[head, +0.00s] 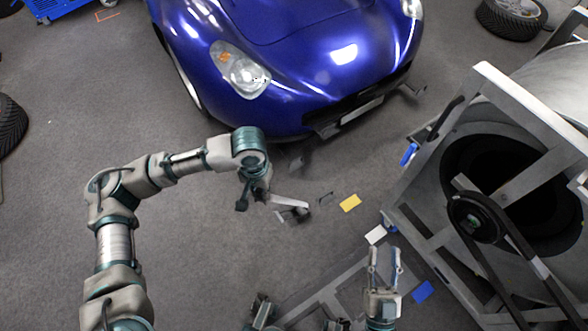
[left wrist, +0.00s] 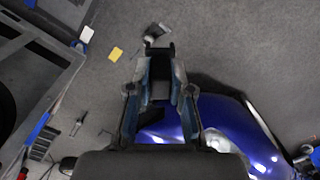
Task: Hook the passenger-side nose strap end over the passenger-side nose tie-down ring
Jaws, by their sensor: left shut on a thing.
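My left gripper (head: 262,192) hangs above the floor in front of the blue car (head: 300,60). In the left wrist view its fingers (left wrist: 160,75) are shut on a dark piece (left wrist: 158,52), which looks like the strap end; its hook shape is not clear. Beyond the fingertips a small grey and dark fitting (left wrist: 154,32) lies on the floor, possibly the tie-down ring. In the head view a pale bar with a dark end (head: 292,205) shows just right of the gripper. I cannot tell if they touch. My right gripper (head: 385,258) is open and empty at the bottom right.
A large metal frame with a dark drum (head: 480,75) stands at the right. The grey floor to the left of the car is mostly clear.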

